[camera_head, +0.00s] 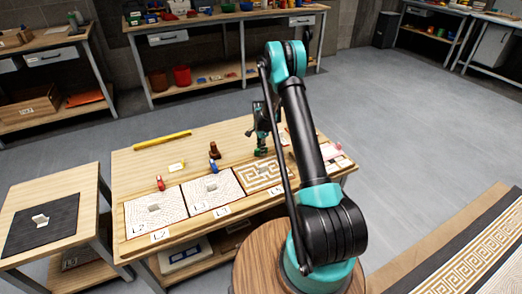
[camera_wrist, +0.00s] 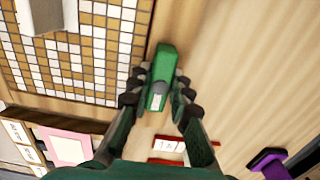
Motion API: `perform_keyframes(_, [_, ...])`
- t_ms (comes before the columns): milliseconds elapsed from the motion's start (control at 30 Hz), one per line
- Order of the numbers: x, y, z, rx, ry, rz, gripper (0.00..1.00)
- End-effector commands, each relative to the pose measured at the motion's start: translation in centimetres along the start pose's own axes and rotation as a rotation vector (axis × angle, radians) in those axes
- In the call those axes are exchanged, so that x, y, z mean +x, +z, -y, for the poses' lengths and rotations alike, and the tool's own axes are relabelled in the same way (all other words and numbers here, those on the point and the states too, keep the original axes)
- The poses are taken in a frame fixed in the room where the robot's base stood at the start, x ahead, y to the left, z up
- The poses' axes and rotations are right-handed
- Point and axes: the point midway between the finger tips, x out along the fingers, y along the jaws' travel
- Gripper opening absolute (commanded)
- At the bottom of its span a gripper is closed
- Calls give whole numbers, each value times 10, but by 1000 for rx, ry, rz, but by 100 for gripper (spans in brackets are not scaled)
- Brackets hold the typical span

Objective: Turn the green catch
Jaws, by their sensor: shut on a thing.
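The green catch (camera_wrist: 165,62) lies beside the edge of a brown and white mosaic panel in the wrist view. My gripper (camera_wrist: 160,88) is shut on it, with one finger on each side of its green bar. In the head view my gripper (camera_head: 261,150) is low at the back edge of the brown and white panel (camera_head: 253,184). The catch is hard to make out there between the fingers.
A red catch (camera_head: 160,183) and a blue catch (camera_head: 213,167) stand behind two white panels to the left. A yellow bar (camera_head: 162,140) lies at the table's back left. A purple thing (camera_wrist: 270,164) is at the wrist view's lower right.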

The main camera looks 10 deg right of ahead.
Motion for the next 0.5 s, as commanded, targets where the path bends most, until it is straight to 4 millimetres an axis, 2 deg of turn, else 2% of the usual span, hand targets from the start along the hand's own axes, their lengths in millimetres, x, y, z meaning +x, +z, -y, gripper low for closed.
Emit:
perform_keyframes(267, [0, 0, 0, -17, 0, 0, 0])
perform_keyframes(500, [0, 0, 0, -118, 0, 0, 0])
